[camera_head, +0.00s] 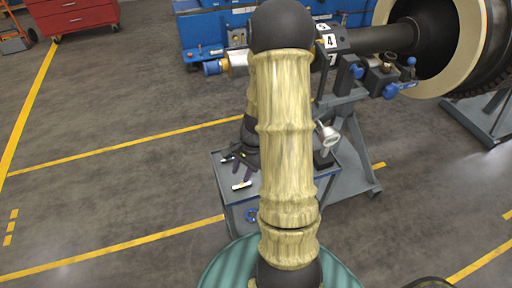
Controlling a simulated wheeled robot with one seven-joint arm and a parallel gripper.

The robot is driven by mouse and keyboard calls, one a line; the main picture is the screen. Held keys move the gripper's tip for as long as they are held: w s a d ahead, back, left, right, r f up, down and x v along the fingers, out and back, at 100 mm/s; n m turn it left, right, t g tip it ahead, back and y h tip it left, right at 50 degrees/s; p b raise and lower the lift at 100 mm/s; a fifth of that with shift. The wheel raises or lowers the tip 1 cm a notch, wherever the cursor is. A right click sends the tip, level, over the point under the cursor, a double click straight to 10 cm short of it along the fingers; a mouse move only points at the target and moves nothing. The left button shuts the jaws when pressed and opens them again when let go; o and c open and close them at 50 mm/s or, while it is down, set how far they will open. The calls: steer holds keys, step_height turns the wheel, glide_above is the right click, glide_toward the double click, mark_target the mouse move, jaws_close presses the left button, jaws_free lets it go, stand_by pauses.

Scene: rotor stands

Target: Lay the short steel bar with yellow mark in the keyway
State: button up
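A small light bar (242,184), with what looks like a small yellowish mark, lies on the top of a grey cart (222,181). I cannot be sure it is the short steel bar. Other small dark and light pieces (227,158) lie farther back on the cart, close to my gripper (240,156). My gripper is a dark shape low over or at the cart's back left, partly behind my own sleeved arm. Its fingers are too small to read. The rotor shaft (380,38) runs across the upper right; I cannot make out a keyway on it.
A grey stand with blue clamps (355,72) bears the shaft, with tags reading 4 and 7 beside it. A silver lamp-like part (327,133) stands at the cart's right. A red cabinet (75,15) is far left.

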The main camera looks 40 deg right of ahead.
mark_target(242, 185)
steer(key=d+m+p, duration=0.1)
steer(key=m+p, duration=0.1)
steer(key=d+m+y+p, duration=0.1)
steer(key=d+m, duration=0.1)
steer(key=d+m+t+p, duration=0.1)
steer(key=d+m+p, duration=0.1)
steer(key=shift+s+d+r+m+y+p, duration=0.1)
steer(key=shift+s+r+m+y+p, duration=0.05)
steer(key=shift+r+m+y+p, duration=0.2)
steer(key=shift+f, duration=0.1)
steer(key=b+x, duration=0.8)
steer(key=x, duration=0.2)
steer(key=c, duration=0.7)
steer(key=shift+r+p, duration=2.35)
steer(key=shift+r, duration=0.7)
